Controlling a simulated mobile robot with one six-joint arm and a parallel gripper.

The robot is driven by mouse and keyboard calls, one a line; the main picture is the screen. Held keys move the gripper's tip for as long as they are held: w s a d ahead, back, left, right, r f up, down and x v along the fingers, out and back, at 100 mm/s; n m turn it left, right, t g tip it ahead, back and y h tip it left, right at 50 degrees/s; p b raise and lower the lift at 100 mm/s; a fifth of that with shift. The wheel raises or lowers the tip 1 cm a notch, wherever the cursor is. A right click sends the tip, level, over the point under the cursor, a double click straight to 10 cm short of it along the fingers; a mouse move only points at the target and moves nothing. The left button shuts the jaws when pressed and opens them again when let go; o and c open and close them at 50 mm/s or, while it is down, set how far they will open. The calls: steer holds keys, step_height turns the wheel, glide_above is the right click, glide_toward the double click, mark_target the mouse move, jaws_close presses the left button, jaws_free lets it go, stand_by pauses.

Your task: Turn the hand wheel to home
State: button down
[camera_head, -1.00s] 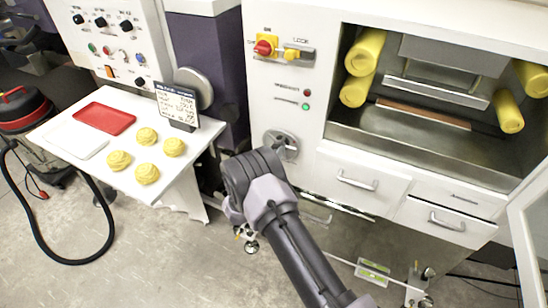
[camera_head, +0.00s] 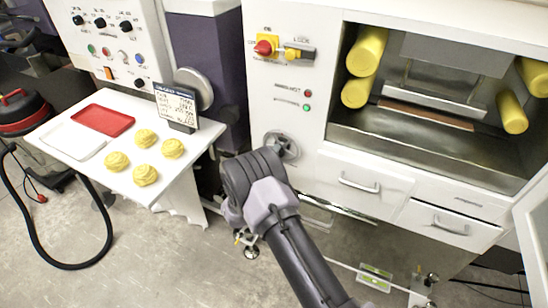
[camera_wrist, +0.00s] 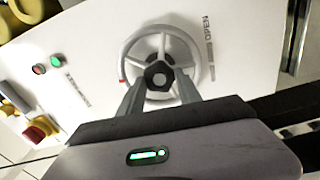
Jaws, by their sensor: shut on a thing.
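The hand wheel (camera_wrist: 124,57) is a grey spoked ring with a dark hub (camera_wrist: 158,75) on the white machine panel. A red mark shows on its rim, at the left in the wrist view. The word OPEN is printed beside the wheel, at the right in that view. My gripper (camera_wrist: 159,85) is shut on the hand wheel, its two fingers on either side of the hub. In the head view the wheel (camera_head: 284,142) shows just beyond my wrist, which hides its lower part and my fingertips.
A red and yellow switch (camera_head: 265,46) and a yellow lock switch (camera_head: 294,53) sit above the wheel. Drawers (camera_head: 358,182) lie to the right, below an open bay with yellow rolls (camera_head: 368,50). A white table (camera_head: 180,176) with several yellow pastries stands at left.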

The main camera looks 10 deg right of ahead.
steer(key=shift+n, duration=0.6)
steer(key=c, duration=0.8)
jaws_free()
steer(key=p+v, duration=0.3)
steer(key=v, duration=1.4)
steer(key=shift+s+a+p, duration=0.1)
steer(key=shift+s+p, duration=0.1)
steer(key=shift+p, duration=0.2)
